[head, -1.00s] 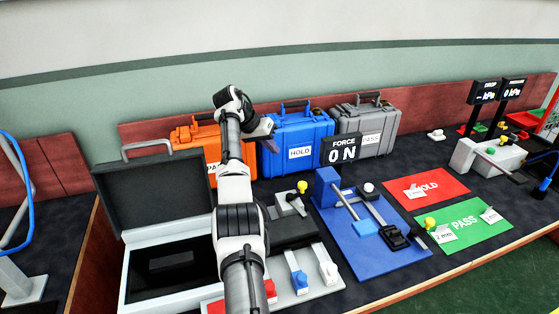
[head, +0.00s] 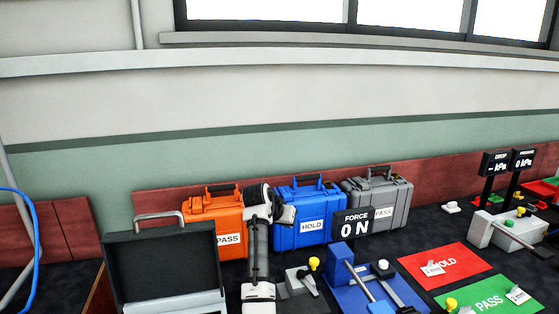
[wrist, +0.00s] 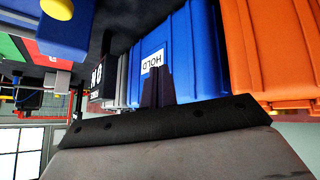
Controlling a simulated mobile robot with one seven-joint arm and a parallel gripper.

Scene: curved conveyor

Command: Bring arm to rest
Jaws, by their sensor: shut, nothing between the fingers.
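My gripper (head: 287,214) shows in the head view at the end of my raised arm, in front of the gap between the orange PASS case (head: 205,216) and the blue HOLD case (head: 303,240). It points to the right. In the wrist view, which is upside down, the gripper's dark fingers (wrist: 157,88) are together with nothing between them. The blue HOLD case (wrist: 205,60) lies beyond the fingers there; I cannot tell the exact distance. My arm hides part of the orange case in the head view.
A FORCE display reading 0 N (head: 354,224) stands right of my gripper. An open black case (head: 165,265) is at left. A blue fixture (head: 342,268), red HOLD mat (head: 455,258) and green PASS mat (head: 470,300) are right. The space above the cases is clear.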

